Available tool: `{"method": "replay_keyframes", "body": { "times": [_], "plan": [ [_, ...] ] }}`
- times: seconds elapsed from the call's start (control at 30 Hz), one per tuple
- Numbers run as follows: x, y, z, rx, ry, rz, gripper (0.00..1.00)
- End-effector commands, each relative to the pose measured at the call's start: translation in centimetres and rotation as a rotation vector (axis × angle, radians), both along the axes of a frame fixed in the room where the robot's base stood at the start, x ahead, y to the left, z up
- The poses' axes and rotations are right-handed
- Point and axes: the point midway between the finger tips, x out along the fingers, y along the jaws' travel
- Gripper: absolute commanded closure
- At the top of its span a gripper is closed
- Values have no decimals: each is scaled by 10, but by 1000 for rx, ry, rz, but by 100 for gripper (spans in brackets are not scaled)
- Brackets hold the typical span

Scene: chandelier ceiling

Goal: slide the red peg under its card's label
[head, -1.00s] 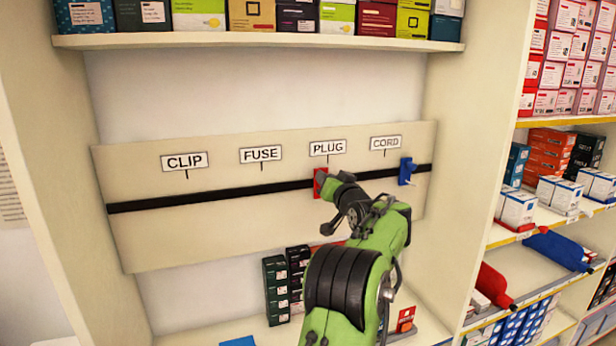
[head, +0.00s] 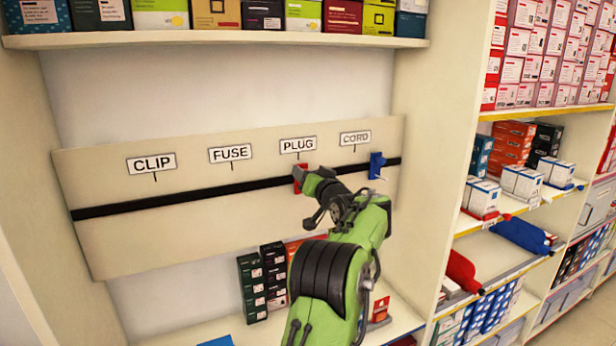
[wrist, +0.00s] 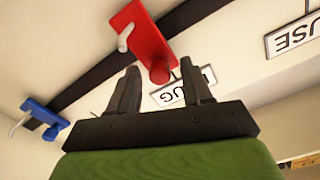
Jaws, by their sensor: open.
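The red peg (head: 299,176) sits on the black rail (head: 190,195), roughly below the PLUG label (head: 298,145). My gripper (head: 312,180) is at it and partly covers its right side. In the wrist view the red peg (wrist: 150,38) has its round knob between or just beyond the tips of my open gripper (wrist: 160,66); contact cannot be told. The PLUG label (wrist: 185,90) shows partly behind the fingers. A red card (head: 380,309) stands on the lower shelf, its writing too small to read.
A blue peg (head: 376,166) is on the rail to the right, near the CORD label (head: 355,138). FUSE (head: 230,153) and CLIP (head: 151,163) labels are to the left, above bare rail. Dark boxes (head: 262,285) stand below the board. A side wall (head: 430,170) bounds the right.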

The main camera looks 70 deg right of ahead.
Motion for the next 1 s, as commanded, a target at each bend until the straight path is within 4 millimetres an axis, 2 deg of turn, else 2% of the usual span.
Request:
{"method": "replay_keyframes", "body": {
  "times": [0.17,0.27,0.5,0.7,0.83,1.0],
  "plan": [
    [-4,4,0,-1,0,-1,51],
    [-16,17,-1,-1,-1,-4,51],
    [-62,68,-3,-1,-1,-6,51],
    [-93,105,-2,-1,-2,-4,51],
    [-103,116,-1,0,0,-2,51],
    [-104,119,0,0,0,1,51]
  ]
}}
